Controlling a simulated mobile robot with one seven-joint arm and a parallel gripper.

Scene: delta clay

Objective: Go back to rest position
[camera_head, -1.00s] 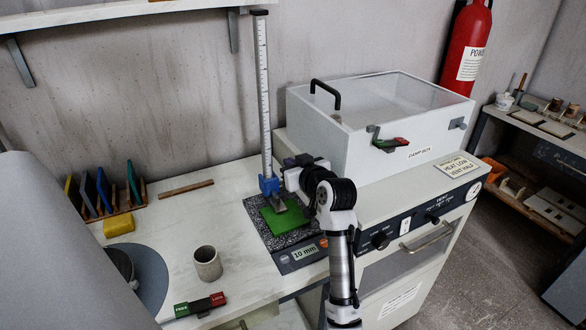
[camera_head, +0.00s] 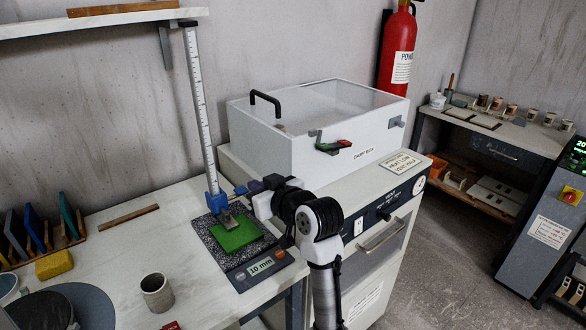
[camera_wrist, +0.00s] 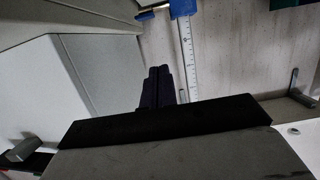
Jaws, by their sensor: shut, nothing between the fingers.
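My gripper (camera_head: 262,184) is raised beside the ruled column (camera_head: 200,110), just right of its blue slider (camera_head: 218,201), in front of the white damp box. Its dark fingers show close together in the wrist view (camera_wrist: 157,88), shut with nothing between them. The ruled column also shows in the wrist view (camera_wrist: 187,55), beyond the fingers. A green slab (camera_head: 238,236) lies on the speckled plate of the gauge (camera_head: 215,257), whose display reads 10 mm. A metal foot below the slider is over the slab's back edge. My arm partly hides the front of the cabinet.
The white damp box (camera_head: 310,150) with a black handle stands on the cabinet at right. A grey cup (camera_head: 157,293), a yellow block (camera_head: 54,264) and a rack of coloured boards (camera_head: 40,232) are on the table at left. A shelf (camera_head: 100,22) hangs above.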

